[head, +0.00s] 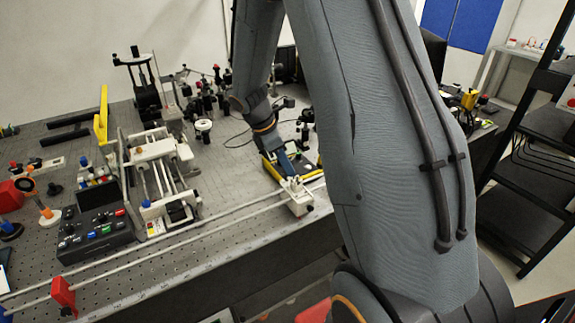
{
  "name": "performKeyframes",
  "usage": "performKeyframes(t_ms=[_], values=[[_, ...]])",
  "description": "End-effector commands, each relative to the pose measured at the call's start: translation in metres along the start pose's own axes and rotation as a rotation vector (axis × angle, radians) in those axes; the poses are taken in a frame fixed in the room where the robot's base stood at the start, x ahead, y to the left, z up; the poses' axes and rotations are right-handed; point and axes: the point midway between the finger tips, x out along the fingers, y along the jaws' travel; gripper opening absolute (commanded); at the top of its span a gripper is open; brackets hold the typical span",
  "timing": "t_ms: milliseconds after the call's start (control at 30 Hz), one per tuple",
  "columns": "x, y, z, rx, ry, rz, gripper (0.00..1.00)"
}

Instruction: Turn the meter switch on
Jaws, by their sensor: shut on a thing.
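The yellow-and-dark meter (302,164) lies on the perforated bench near its front edge, right of centre. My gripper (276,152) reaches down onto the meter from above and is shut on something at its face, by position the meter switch. The jaws and wrist cover the switch, so its setting cannot be read. The meter's display is not legible from here.
A white block (297,196) on a long rail stands just in front of the meter. Posts with optics (204,126) stand behind and left. A black button panel (97,234) and white frame (160,180) are farther left. A black shelf (530,170) stands at the right.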

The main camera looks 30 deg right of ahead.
Motion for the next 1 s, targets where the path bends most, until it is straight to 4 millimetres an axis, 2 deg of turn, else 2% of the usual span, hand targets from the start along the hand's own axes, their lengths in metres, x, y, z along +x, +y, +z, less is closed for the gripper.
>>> performKeyframes(t_ms=[600,1000], values=[[0.0013,0.0065,0.0023,0.538,0.0,-0.222,0.0],[0.0016,0.0083,0.0038,0.8,0.001,-0.331,0.0]])
